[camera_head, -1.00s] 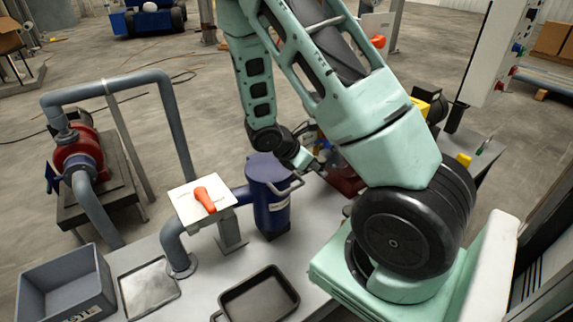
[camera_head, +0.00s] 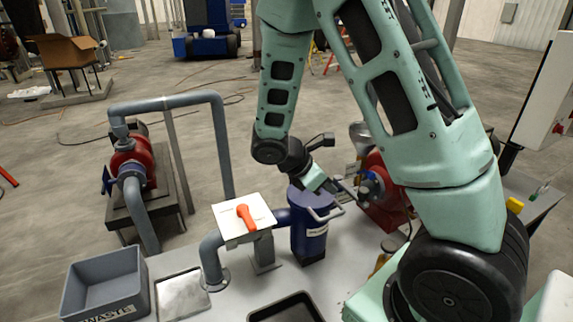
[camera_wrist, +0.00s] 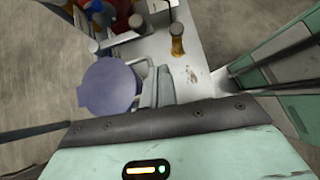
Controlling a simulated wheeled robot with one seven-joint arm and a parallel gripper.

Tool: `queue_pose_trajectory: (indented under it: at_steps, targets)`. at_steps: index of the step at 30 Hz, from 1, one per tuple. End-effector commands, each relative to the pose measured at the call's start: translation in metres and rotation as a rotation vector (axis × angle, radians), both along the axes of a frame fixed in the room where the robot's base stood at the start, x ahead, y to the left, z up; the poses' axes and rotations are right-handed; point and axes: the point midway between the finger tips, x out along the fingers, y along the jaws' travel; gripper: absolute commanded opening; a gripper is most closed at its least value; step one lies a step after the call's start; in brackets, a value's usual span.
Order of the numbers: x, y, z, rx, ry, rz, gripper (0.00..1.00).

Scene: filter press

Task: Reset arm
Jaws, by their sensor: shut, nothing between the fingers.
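My arm reaches up from the lower right of the head view and bends down over the blue filter housing (camera_head: 309,238). My gripper (camera_head: 345,188) is beside the top of this housing, a little above the bench, with its fingers together and nothing between them. In the wrist view my gripper (camera_wrist: 158,75) shows its closed fingers next to the round blue lid (camera_wrist: 108,86) of the housing. Whether the fingers touch the housing's handle cannot be told.
An orange-red lever (camera_head: 246,217) sits on a white plate left of the housing. A grey waste bin (camera_head: 104,284), a flat tray (camera_head: 183,294) and a black pan (camera_head: 287,308) are on the bench (camera_head: 232,288). A red device (camera_head: 378,200) stands behind the gripper. An amber bottle (camera_wrist: 177,40) stands nearby.

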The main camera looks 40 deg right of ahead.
Motion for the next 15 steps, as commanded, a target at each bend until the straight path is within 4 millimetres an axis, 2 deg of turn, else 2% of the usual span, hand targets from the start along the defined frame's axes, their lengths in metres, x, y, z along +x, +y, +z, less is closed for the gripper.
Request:
queue_pose_trajectory:
  at_steps: [7, 8, 11, 14, 15]
  targets:
    - [0.0, 0.0, 0.0, 0.0, 0.0, 0.0, 0.0]
    - [0.0, 0.006, 0.001, 0.011, -0.012, -0.005, 0.0]
    - [-0.004, 0.04, 0.007, 0.075, -0.079, -0.047, 0.0]
    - [-0.016, 0.098, 0.017, 0.189, -0.18, -0.123, 0.0]
    - [-0.024, 0.124, 0.023, 0.243, -0.221, -0.162, 0.0]
